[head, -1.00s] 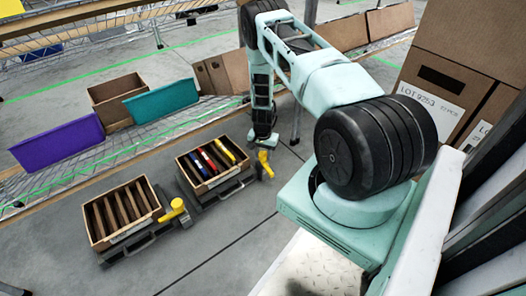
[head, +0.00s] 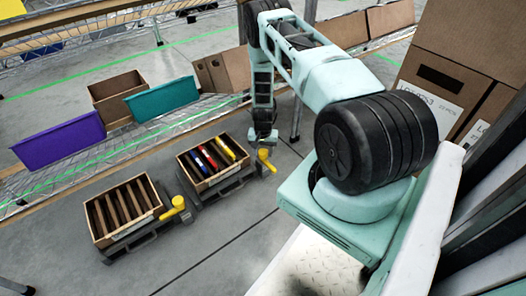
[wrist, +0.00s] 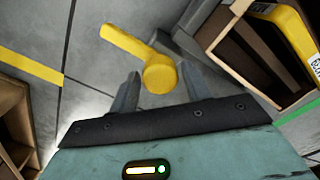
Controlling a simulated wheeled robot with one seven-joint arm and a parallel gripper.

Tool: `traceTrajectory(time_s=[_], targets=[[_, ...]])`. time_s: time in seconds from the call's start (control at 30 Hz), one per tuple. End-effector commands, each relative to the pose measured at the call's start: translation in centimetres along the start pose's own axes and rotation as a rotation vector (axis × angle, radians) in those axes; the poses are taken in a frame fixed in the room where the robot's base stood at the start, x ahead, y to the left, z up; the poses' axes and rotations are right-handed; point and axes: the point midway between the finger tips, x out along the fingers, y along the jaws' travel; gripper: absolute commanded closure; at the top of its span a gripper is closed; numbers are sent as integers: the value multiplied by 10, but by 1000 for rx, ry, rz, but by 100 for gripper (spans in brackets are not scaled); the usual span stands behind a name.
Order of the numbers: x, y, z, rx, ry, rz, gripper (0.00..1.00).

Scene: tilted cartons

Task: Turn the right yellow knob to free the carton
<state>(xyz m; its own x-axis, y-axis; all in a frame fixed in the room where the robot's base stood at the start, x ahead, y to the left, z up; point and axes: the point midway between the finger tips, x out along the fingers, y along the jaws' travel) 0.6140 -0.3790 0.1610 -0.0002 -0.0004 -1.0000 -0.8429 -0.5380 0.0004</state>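The right yellow knob (head: 265,160) is beside the right carton (head: 190,168), which holds red, blue and yellow items. My gripper (head: 262,142) is just above and behind this knob, pointing down. In the wrist view the knob's round end (wrist: 160,75) lies between the two fingertips of my gripper (wrist: 158,78), with its lever reaching to the upper left. The fingers are apart, and small gaps show on both sides of the knob. The right carton is partly in the wrist view (wrist: 225,45). I cannot tell whether fingers and knob are level.
A left carton (head: 97,226) with empty slots stands beside another yellow knob (head: 177,206). A wire shelf (head: 135,145) behind holds a purple bin (head: 60,142), a teal bin (head: 162,100) and brown boxes. Grey floor in front (head: 225,230) is clear.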

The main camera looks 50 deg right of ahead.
Motion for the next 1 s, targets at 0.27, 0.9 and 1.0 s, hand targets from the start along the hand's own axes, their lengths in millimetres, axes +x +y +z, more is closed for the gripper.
traceTrajectory(time_s=[0.27,0.9,1.0], targets=[[0,0,0,2,0,0,40],[-114,-1,0,3,2,-1,40],[-135,-1,0,2,1,-1,40]])
